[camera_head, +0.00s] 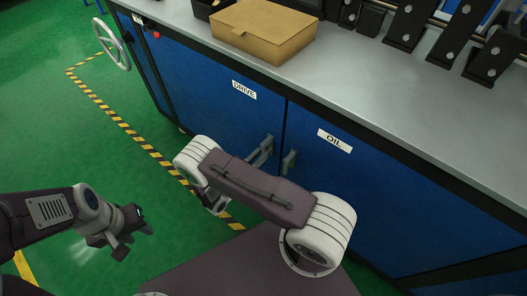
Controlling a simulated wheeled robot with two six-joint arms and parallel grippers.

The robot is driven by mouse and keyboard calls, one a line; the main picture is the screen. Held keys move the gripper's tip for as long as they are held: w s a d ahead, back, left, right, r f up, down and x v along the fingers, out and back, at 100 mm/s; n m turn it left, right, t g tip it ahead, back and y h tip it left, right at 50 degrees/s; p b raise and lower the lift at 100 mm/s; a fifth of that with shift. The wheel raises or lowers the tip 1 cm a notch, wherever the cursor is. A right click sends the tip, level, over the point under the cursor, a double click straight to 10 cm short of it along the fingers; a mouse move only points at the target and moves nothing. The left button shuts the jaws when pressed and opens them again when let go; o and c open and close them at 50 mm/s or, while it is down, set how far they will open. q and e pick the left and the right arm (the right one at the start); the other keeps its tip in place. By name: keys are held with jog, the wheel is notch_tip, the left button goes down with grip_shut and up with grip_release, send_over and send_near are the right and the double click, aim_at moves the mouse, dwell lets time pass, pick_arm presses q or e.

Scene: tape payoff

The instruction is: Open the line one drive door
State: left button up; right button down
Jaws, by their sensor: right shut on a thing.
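The blue drive door (215,97), under the white label DRIVE (244,89), looks flush with the cabinet front. Its grey handle (268,143) is near the door's right edge, partly hidden. My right gripper (260,153) is at that handle and shut on it, mostly hidden behind my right arm. The oil door (345,185), with the label OIL (335,141), is to the right and looks closed. Its own handle (289,161) is just right of the seam. My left gripper (130,240) hangs over the green floor at the lower left, away from the cabinet, empty, its fingers apart.
A grey worktop (340,85) runs above the doors, with a cardboard box (262,32) and black brackets (405,25) on it. A handwheel (112,45) sticks out at the cabinet's left end. The green floor (55,135) with striped tape (125,128) is clear at the left.

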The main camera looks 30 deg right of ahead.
aim_at(262, 133)
dwell(0.6)
jog(key=w+m, duration=0.1)
jog(key=m, duration=0.3)
jog(key=w+a+r+m+p, duration=0.1)
jog(key=m, duration=0.3)
jog(key=w+r+m+p, duration=0.1)
jog(key=m, duration=0.3)
jog(key=shift+w+a+r+m, duration=0.15)
jog(key=shift+w+a+m, duration=0.05)
jog(key=shift+m, duration=0.1)
jog(key=shift+w+r+m+p, duration=0.1)
jog(key=shift+r+m+p, duration=0.25)
jog(key=shift+m, duration=0.7)
jog(key=shift+w+r+m+p, duration=0.1)
jog(key=shift+r+m+p, duration=0.2)
jog(key=shift+m, duration=0.75)
jog(key=shift+a, duration=0.15)
